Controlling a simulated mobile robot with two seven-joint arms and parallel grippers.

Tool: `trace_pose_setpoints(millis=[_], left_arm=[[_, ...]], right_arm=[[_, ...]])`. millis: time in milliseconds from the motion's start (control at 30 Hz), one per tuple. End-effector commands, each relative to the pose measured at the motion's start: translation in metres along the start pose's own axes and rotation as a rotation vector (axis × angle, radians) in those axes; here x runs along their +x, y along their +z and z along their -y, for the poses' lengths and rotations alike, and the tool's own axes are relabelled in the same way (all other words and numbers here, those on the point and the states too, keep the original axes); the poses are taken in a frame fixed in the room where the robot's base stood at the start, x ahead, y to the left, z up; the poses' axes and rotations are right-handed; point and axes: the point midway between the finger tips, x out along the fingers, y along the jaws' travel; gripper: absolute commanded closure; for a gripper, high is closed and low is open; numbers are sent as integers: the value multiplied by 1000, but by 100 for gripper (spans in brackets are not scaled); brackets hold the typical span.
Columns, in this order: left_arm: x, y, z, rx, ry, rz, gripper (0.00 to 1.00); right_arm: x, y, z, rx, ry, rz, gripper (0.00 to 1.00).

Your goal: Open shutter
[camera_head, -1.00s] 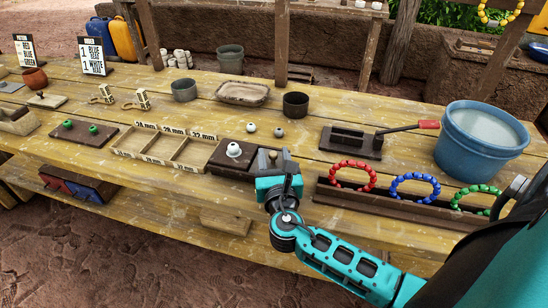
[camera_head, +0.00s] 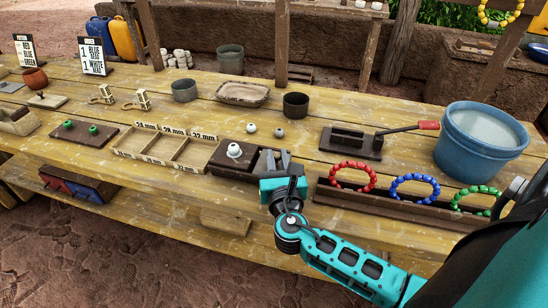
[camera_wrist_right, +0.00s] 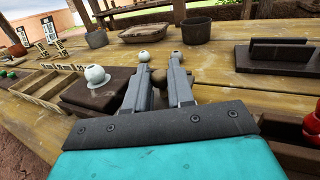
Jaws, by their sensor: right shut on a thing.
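A dark brown wooden block (camera_head: 221,160) lies near the table's front edge, with a white ball (camera_head: 233,150) in a seat on top. The block (camera_wrist_right: 83,101) and ball (camera_wrist_right: 95,76) also show in the right wrist view. My right gripper (camera_head: 277,154) is over the block's right part. In the right wrist view its two grey fingers (camera_wrist_right: 166,66) are closed around a small brown round knob (camera_wrist_right: 158,76), mostly hidden between them. The shutter panel itself is hard to make out behind the gripper. My left gripper is not in view.
A pale divided tray (camera_head: 160,150) adjoins the block on the left. A dark rack with red, blue and green bead rings (camera_head: 352,176) stands close on the right.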

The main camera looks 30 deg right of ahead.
Motion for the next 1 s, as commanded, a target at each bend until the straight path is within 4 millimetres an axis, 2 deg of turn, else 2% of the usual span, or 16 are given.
trace_pose_setpoints(millis=[100, 300, 633, 667, 900, 1000], left_arm=[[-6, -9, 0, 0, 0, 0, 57], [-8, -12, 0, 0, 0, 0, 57], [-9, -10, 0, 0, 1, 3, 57], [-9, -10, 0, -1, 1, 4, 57], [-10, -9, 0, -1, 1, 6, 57], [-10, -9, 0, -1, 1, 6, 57]], right_arm=[[-10, 1, 24, -9, -3, -6, 100], [-21, 0, 51, -5, -3, -4, 100], [-22, 0, 54, -1, -1, -2, 100], [-22, 0, 53, -1, -1, -2, 76], [-22, 0, 53, -2, -1, -2, 53], [-22, 0, 53, -2, -1, -2, 53]])
